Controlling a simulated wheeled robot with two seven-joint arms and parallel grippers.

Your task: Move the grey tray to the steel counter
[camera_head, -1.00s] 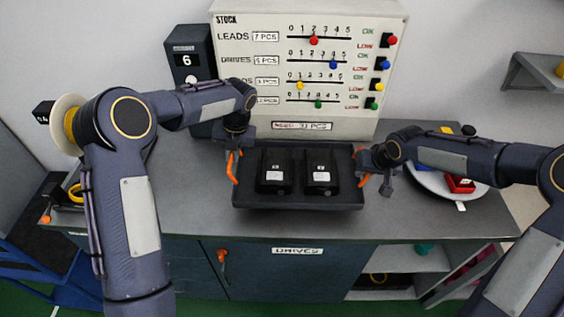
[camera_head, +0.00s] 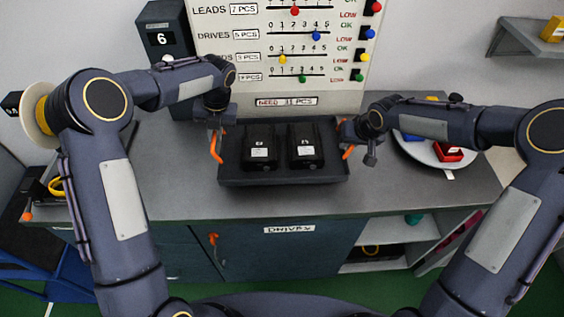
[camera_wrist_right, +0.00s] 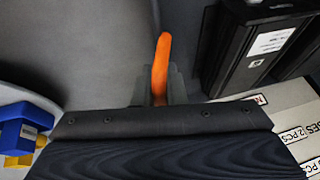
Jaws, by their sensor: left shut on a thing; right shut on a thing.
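The dark grey tray (camera_head: 285,176) is at the middle of the grey counter in the head view, holding two black drives (camera_head: 261,150) and (camera_head: 305,147) with white labels. My left gripper (camera_head: 216,146) is shut on the tray's left edge. My right gripper (camera_head: 347,151) is shut on its right edge. Whether the tray rests on the counter or hangs just above it I cannot tell. In the right wrist view an orange fingertip (camera_wrist_right: 161,65) is beside the tray, with a drive (camera_wrist_right: 255,45) showing at the right. The second fingertip there is hidden.
A stock board (camera_head: 285,45) and a black box marked 6 (camera_head: 164,40) stand behind the tray. A round white plate (camera_head: 430,150) with coloured parts is at the right. The counter (camera_head: 180,185) is clear left of the tray. Cupboards (camera_head: 290,255) are below.

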